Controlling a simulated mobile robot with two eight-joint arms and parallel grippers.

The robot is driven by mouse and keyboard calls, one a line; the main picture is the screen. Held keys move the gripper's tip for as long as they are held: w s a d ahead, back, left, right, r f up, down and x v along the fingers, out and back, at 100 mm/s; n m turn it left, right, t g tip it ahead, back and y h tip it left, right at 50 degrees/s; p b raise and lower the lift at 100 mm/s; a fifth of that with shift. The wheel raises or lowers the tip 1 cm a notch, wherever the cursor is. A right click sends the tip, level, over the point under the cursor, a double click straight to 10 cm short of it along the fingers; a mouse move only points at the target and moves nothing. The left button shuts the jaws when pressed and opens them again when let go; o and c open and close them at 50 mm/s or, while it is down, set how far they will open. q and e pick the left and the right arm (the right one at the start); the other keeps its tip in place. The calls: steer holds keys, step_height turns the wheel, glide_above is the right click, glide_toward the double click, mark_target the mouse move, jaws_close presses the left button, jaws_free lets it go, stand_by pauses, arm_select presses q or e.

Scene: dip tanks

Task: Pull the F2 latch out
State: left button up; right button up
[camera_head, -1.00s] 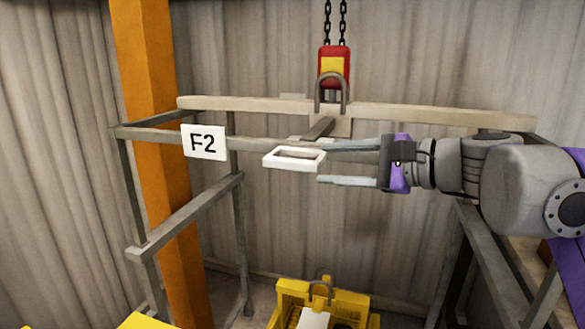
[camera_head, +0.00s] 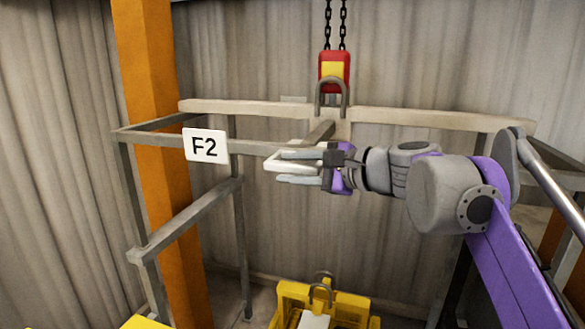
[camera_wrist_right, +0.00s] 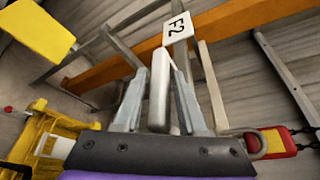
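The F2 latch shows as a white rectangular loop handle (camera_head: 285,166) on the grey frame, right of the white F2 sign (camera_head: 206,146). My right gripper (camera_head: 298,167) reaches in from the right with one finger above and one below the handle's front bar. In the right wrist view the white handle (camera_wrist_right: 160,88) stands between the two grey fingers, with narrow gaps beside it. The fingers look open around it, and firm contact is not visible. The gripper hides the handle's right end. My left gripper is not in view.
A red and yellow hoist block (camera_head: 333,70) with a hook hangs on chains just behind and above the handle. A grey rail (camera_head: 440,117) runs across the back. An orange post (camera_head: 150,90) stands at left. A yellow carrier (camera_head: 347,303) sits below.

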jaws_close()
stand_by(1.1)
